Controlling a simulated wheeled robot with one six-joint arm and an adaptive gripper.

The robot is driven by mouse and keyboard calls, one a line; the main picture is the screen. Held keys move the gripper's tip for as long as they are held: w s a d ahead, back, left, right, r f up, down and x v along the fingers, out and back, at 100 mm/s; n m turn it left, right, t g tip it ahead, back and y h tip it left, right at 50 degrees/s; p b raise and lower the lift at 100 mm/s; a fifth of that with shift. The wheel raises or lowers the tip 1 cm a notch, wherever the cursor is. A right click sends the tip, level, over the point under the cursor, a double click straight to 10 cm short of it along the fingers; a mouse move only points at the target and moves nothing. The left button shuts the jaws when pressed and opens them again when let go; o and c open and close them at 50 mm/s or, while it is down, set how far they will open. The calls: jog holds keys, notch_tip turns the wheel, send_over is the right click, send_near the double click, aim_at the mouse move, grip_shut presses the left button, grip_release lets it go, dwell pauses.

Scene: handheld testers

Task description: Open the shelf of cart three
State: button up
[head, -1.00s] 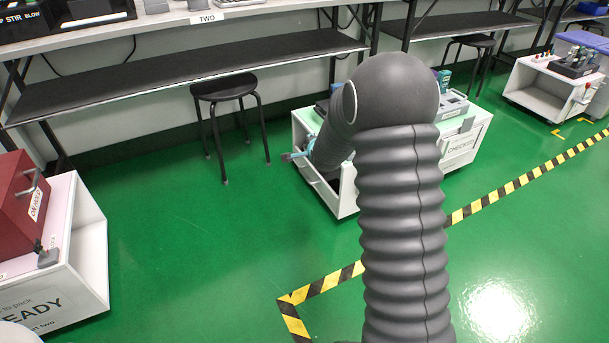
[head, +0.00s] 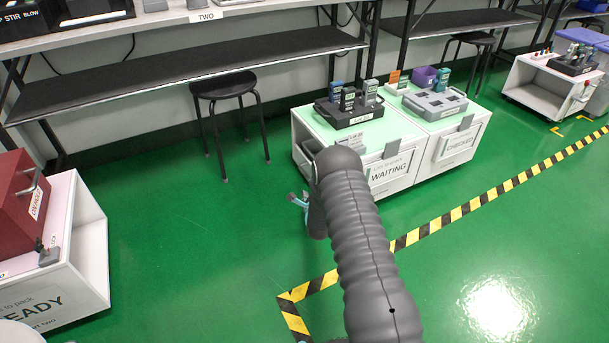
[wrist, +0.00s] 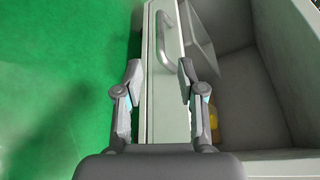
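A white cart with a "WAITING" label (head: 390,172) stands against the "CHECKED" cart, in the middle of the head view. My arm hides part of its left end, where a dark opening shows. In the wrist view, a pale panel (wrist: 166,110) with a curved metal handle (wrist: 168,38) stands beside a grey open compartment (wrist: 235,90). My gripper (wrist: 160,75) is open, its fingers on either side of the panel; I cannot tell whether they touch it. In the head view my gripper (head: 298,201) is partly hidden, low at the cart's left. No number three is readable.
The "CHECKED" cart (head: 457,150) is at the right. A "READY" cart (head: 85,275) stands at the left and a black stool (head: 224,88) behind. Green floor (head: 190,240) is clear between them. A yellow object (wrist: 213,117) sits in the compartment.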

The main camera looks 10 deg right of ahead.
aim_at(305, 174)
jog(key=b+x, duration=0.2)
jog(key=x, duration=1.1)
grip_shut()
